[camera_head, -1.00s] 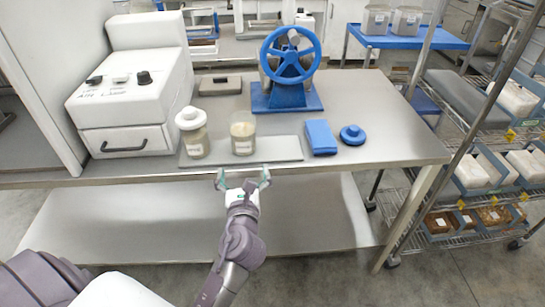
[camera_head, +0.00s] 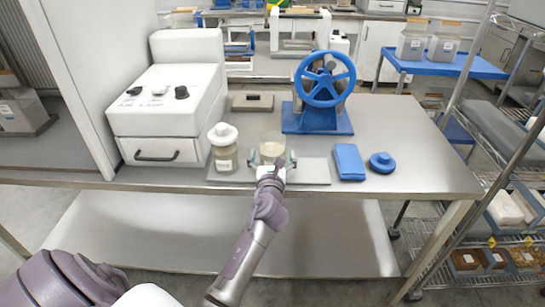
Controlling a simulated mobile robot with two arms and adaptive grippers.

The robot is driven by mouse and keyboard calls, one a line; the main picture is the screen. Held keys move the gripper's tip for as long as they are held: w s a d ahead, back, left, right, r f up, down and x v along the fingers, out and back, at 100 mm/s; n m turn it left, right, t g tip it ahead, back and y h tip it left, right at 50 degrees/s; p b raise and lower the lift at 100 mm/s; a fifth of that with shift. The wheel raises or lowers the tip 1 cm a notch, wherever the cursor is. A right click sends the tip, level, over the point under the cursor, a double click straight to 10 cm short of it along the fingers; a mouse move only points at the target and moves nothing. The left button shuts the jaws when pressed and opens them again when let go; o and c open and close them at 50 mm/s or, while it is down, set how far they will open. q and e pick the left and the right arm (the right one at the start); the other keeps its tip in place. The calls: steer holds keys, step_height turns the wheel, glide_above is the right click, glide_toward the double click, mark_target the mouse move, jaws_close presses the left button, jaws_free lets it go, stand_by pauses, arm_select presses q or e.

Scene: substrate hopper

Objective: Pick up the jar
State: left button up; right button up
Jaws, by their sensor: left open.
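A clear open-topped jar (camera_head: 271,148) with pale contents stands upright on a thin grey tray (camera_head: 313,172) near the table's front edge. A second clear jar with a white knobbed lid (camera_head: 223,148) stands to its left on the tray. My left gripper (camera_head: 273,161) is open, with its fingertips on either side of the open jar's front. I cannot tell whether the fingers touch the glass. The gripper hides the open jar's lower part. My right gripper does not show.
A white machine with a drawer (camera_head: 165,110) stands left of the jars. A blue hand-wheel device (camera_head: 322,85) stands behind right. The table's right part (camera_head: 420,150) is clear.

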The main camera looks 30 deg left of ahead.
mark_target(273, 134)
arm_select(q)
steer(key=shift+w+a, duration=0.25)
steer(key=shift+w, duration=0.05)
steer(key=shift+c, duration=0.3)
steer(key=c, duration=1.3)
steer(key=shift+c, duration=0.2)
steer(key=shift+r, duration=0.1)
steer(key=shift+r, duration=0.55)
step_height(273, 134, up, 3)
steer(key=shift+f+p, duration=0.15)
steer(key=shift+p, duration=0.55)
steer(key=s+d+r, duration=0.3)
steer(key=d+r, duration=0.4)
steer(key=d, duration=0.4)
steer(key=shift+d, duration=0.2)
